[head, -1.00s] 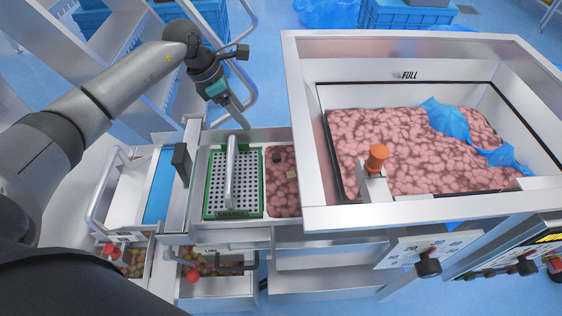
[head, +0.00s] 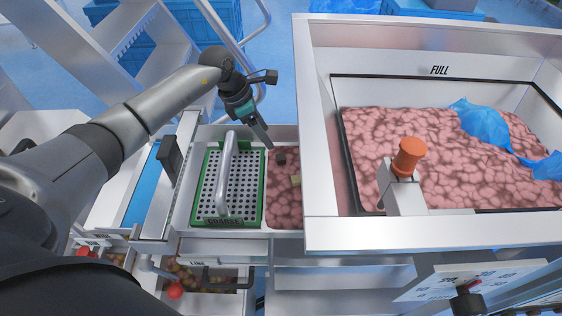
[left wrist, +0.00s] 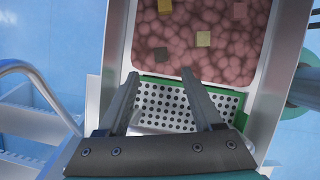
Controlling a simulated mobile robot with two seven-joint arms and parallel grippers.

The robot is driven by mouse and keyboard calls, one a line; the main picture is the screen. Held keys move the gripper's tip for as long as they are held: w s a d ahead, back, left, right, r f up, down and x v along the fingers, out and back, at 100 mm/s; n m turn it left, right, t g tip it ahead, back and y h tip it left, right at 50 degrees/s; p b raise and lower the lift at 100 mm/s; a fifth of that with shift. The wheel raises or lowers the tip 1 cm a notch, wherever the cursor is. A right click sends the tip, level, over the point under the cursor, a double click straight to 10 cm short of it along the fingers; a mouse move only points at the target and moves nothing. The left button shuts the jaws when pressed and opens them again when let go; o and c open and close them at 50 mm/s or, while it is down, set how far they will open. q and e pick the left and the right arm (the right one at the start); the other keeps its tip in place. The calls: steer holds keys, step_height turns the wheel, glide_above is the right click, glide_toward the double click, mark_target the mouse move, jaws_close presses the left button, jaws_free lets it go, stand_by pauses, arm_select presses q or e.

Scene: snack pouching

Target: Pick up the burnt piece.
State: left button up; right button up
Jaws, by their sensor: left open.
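A small dark brown piece, the burnt one by its look, lies on the pinkish-brown pieces in the narrow bin; it shows in the head view (head: 281,158) and the left wrist view (left wrist: 160,55). My right gripper is not in view.
A pale yellow piece (left wrist: 203,39) and an orange-brown piece (left wrist: 164,7) lie in the same bin. A green-framed perforated tray (head: 262,190) with a grey handle (head: 225,170) stands beside it. A large white-walled hopper (head: 318,150) with an orange knob (head: 409,156) rises to the right.

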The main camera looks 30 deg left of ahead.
mark_target(280, 157)
arm_select(q)
steer(key=b+x, duration=0.1)
steer(key=x, duration=0.2)
steer(key=shift+f, duration=0.1)
steer(key=shift+b+x, duration=0.7)
steer(key=shift+x, duration=0.95)
steer(key=shift+b+x, duration=0.6)
steer(key=shift+x, duration=0.55)
steer(key=shift+d+f, duration=0.15)
steer(key=shift+f, duration=0.5)
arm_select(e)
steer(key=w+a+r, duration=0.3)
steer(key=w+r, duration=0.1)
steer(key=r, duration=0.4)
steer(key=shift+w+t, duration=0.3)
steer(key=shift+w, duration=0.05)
arm_select(q)
jaws_close()
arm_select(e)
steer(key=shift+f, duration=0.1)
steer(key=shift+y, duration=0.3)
